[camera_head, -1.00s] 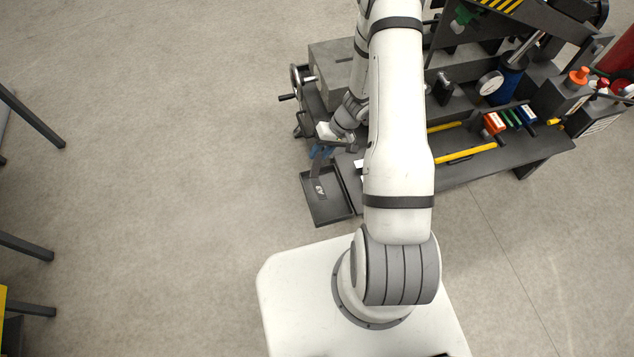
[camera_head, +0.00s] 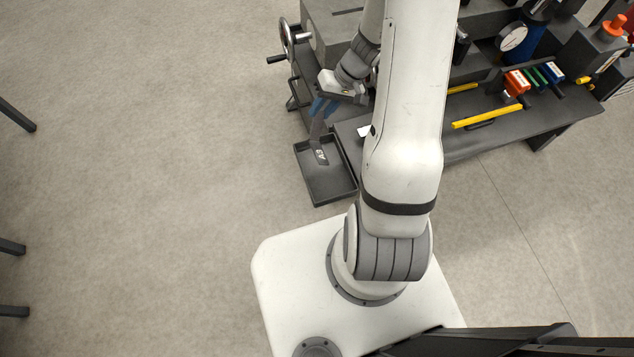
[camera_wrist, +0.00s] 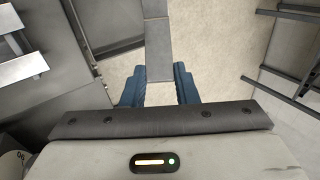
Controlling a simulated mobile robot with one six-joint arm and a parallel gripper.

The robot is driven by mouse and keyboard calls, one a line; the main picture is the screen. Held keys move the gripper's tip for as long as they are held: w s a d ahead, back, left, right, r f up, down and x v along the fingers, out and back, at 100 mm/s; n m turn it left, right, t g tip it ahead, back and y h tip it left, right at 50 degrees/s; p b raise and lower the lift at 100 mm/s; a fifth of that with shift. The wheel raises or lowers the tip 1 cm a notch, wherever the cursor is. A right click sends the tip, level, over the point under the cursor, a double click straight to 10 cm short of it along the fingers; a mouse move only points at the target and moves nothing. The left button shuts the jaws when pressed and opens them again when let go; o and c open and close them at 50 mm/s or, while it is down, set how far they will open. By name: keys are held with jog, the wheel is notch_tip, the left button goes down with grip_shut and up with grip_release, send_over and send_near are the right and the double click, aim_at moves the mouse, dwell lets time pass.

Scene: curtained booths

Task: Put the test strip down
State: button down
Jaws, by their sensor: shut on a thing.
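My gripper (camera_head: 325,107) has blue fingers, shut on the grey test strip (camera_head: 317,128). The strip points down from the fingers over the dark tray (camera_head: 343,190) at the machine's left front corner. In the wrist view, my gripper (camera_wrist: 158,88) holds the flat strip (camera_wrist: 157,45) between both fingers, and the strip runs out past the picture's top edge. A small pale marking (camera_head: 321,155) shows in the tray by the strip's lower end. I cannot tell whether the strip touches the tray.
A dark machine bench (camera_head: 490,135) stands right of the tray, with yellow bars and coloured-handled tools. A handwheel (camera_head: 288,38) sticks out at its left. Open floor (camera_head: 150,130) lies to the left.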

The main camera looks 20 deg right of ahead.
jog(key=shift+s+d+f+b, duration=0.2)
jog(key=shift+s+f+b, duration=0.3)
jog(key=shift+s+b, duration=0.55)
notch_tip(320, 180, down, 10)
jog(key=b, duration=0.3)
jog(key=shift+w+r, duration=0.1)
jog(key=shift+r, duration=0.05)
jog(key=shift+f+b, duration=0.2)
jog(key=shift+b, duration=0.25)
jog(key=c, duration=1.1)
grip_release()
jog(key=shift+r, duration=0.2)
